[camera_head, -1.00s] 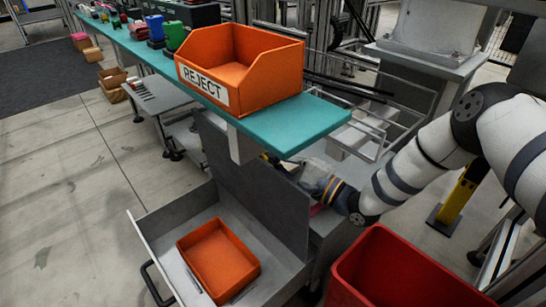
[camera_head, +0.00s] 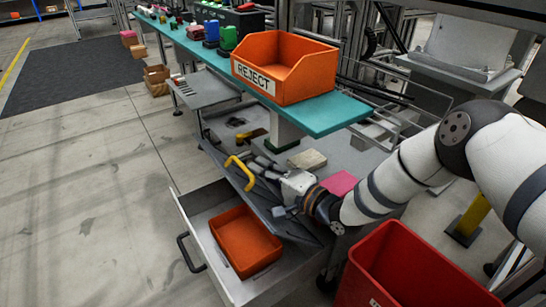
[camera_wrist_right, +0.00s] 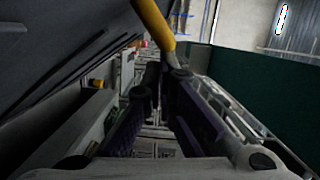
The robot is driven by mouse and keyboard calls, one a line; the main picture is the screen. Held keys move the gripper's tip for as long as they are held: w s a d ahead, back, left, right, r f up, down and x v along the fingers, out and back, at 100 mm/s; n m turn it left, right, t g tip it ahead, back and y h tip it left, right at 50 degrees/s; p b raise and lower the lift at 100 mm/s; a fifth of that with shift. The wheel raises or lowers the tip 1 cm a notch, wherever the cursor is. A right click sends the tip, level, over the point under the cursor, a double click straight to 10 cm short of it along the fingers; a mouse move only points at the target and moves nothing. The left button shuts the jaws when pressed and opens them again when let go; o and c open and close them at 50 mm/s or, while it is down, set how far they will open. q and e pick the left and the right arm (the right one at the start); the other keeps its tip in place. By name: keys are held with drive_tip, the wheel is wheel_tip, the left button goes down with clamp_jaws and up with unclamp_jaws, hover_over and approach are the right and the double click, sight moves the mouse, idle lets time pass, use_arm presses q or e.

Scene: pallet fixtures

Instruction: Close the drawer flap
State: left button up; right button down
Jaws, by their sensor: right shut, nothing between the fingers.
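The flap (camera_head: 222,157) is a dark grey panel with a yellow handle (camera_head: 240,172). It is tilted above the rear of the open grey drawer (camera_head: 187,223). My right gripper (camera_head: 256,165) is shut and empty, at the flap's inner side close to the handle; I cannot tell whether it touches. In the right wrist view, the yellow handle (camera_wrist_right: 155,22) passes just in front of the fingertips (camera_wrist_right: 162,78), and a dark panel, likely the flap (camera_wrist_right: 60,55), fills the upper left. My left gripper is out of view.
An orange tray (camera_head: 245,240) lies in the drawer. An orange REJECT bin (camera_head: 285,70) stands on the teal shelf (camera_head: 335,113) above. A beige block (camera_head: 307,160) and a pink item (camera_head: 341,184) lie behind the flap. A red bin (camera_head: 415,268) stands at lower right.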

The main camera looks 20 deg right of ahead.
drive_tip(key=s+a+f+n+h+b, duration=0.1)
drive_tip(key=s+a+f+n, duration=0.3)
drive_tip(key=a+f+n, duration=0.3)
drive_tip(key=shift+a+f+n+g+h+b, duration=0.35)
drive_tip(key=shift+a+f, duration=1.45)
drive_tip(key=shift+f, duration=1.05)
